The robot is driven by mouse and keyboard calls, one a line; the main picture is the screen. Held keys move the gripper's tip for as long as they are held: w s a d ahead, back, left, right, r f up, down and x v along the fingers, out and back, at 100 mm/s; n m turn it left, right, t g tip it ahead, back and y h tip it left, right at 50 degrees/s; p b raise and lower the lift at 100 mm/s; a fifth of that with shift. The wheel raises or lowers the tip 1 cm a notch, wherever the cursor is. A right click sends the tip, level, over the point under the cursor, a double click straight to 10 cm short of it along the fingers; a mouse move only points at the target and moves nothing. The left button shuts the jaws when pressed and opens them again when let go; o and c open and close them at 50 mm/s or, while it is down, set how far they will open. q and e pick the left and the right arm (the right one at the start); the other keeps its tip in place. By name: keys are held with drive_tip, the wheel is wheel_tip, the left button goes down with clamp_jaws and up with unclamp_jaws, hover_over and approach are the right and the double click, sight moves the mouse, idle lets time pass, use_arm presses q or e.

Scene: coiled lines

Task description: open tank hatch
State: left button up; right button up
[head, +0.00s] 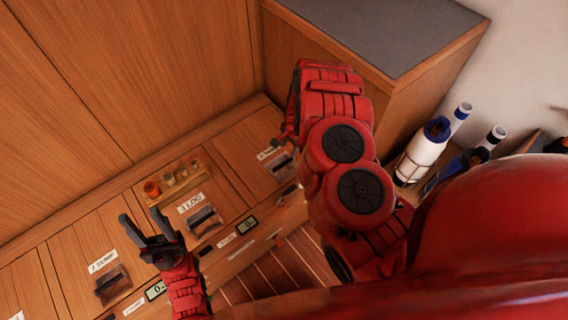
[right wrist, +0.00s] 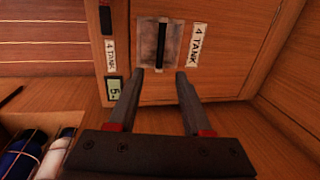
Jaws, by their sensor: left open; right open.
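The tank hatch is a wooden lid (right wrist: 225,70) labelled "4 TANK" in the right wrist view. It lies closed, with a dark bar handle (right wrist: 161,43) set in a grey metal plate. In the head view its handle plate (head: 279,165) shows partly beside my right arm. My right gripper (right wrist: 160,75) is open, its fingertips spread just short of the plate's near edge, with nothing between them; whether they touch is unclear. My left gripper (head: 140,214) is open and empty above the bench, near the "2 SUMP" lid.
A small wooden rack (head: 178,186) holds several cups. A display (right wrist: 115,91) sits beside the tank lid.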

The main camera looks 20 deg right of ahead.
drive_tip(key=b, duration=0.7)
hover_over(284, 164)
drive_tip(key=s, duration=0.1)
wheel_tip(284, 164, down, 9)
drive_tip(key=f, duration=0.2)
drive_tip(key=shift+w+d+f, duration=0.1)
drive_tip(key=shift+w+f, duration=0.2)
drive_tip(key=shift+f, duration=0.05)
drive_tip(key=shift+w+f, duration=0.2)
drive_tip(key=shift+f, duration=0.3)
drive_tip(key=shift+s+f, duration=0.1)
drive_tip(key=shift+f, duration=0.15)
clamp_jaws()
